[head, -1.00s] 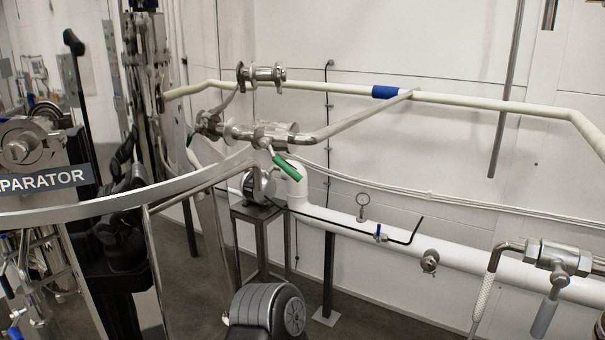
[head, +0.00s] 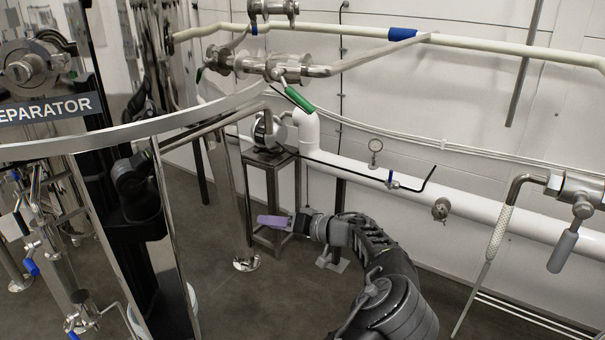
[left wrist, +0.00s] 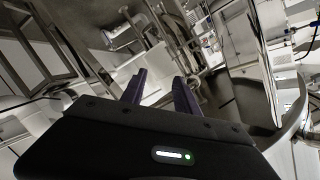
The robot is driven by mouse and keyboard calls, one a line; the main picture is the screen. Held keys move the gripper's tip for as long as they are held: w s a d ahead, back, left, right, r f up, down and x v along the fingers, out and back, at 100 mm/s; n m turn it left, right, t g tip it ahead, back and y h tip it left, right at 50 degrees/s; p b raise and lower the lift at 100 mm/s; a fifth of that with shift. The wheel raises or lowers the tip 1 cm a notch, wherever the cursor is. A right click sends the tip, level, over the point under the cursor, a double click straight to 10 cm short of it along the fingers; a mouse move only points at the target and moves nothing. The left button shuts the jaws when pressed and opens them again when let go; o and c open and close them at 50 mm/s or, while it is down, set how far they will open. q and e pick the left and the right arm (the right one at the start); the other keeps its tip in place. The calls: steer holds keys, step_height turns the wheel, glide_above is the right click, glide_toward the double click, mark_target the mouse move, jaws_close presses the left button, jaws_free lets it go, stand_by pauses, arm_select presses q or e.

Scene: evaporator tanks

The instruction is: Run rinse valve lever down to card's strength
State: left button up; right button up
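No card with a strength on it can be read in these views. Several levers show, and I cannot tell which is the rinse valve's. One valve has a green lever (head: 300,99) slanting down to the right. Another, at the right, has a grey lever (head: 563,250) hanging down to the left. Small blue-handled valves (head: 31,267) are at the lower left.
A curved steel rail (head: 150,133) crosses at the left beside a tank labelled "EPARATOR". A steel stand (head: 270,165) is behind my gripper. A thick white pipe (head: 340,171) runs along the wall. Bare floor (head: 245,300) lies left of my arm.

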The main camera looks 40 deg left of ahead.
arm_select(q)
steer(key=w+d+r+n+y, duration=0.2)
steer(key=d+r, duration=0.2)
steer(key=r, duration=0.6)
steer(key=w+d+r+n+y, duration=0.1)
steer(key=d+r+n+y, duration=0.2)
steer(key=r, duration=0.6)
steer(key=n+g+y, duration=0.2)
steer(key=n+g, duration=0.1)
steer(key=n, duration=0.2)
glide_toward(303, 107)
steer(key=a+r, duration=0.2)
steer(key=shift+w+a+f+b, duration=0.1)
steer(key=shift+a+f+b, duration=0.1)
steer(key=shift+b, duration=0.2)
steer(key=p+x, duration=0.1)
steer(key=x, duration=0.7)
steer(key=shift+f+p, duration=0.15)
steer(key=shift+p, duration=0.15)
steer(key=shift+t, duration=0.3)
steer(key=shift+c, duration=0.4)
jaws_close()
